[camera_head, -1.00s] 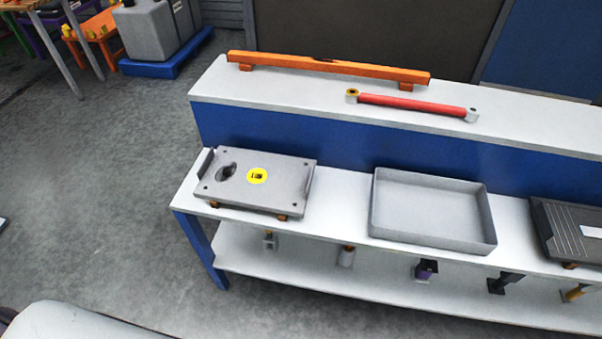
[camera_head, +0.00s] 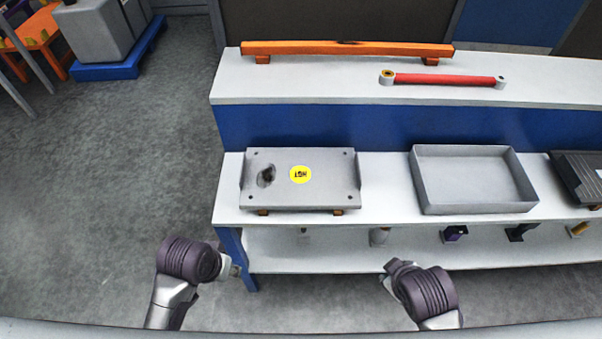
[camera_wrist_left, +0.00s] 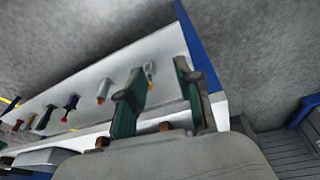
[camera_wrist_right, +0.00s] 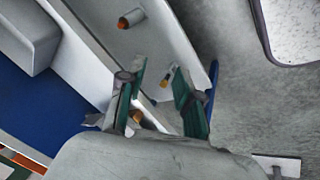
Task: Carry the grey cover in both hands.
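The grey cover (camera_head: 325,185) is a flat plate with a round hole at its left, small corner holes and a round yellow label (camera_head: 300,174). It lies on orange blocks (camera_head: 263,212) on the bench's middle level, at the left end. My left gripper (camera_head: 236,268) is below and left of the cover, in front of the bench, apart from it. My right gripper (camera_head: 388,272) is below and right of it, also apart. Both wrist views show green-padded fingers spread and empty, left (camera_wrist_left: 160,90) and right (camera_wrist_right: 158,88).
A grey tray (camera_head: 428,200) stands right of the cover, with a dark ribbed part (camera_head: 580,180) beyond. An orange bar (camera_head: 345,48) and a red rod (camera_head: 445,80) lie on the upper shelf.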

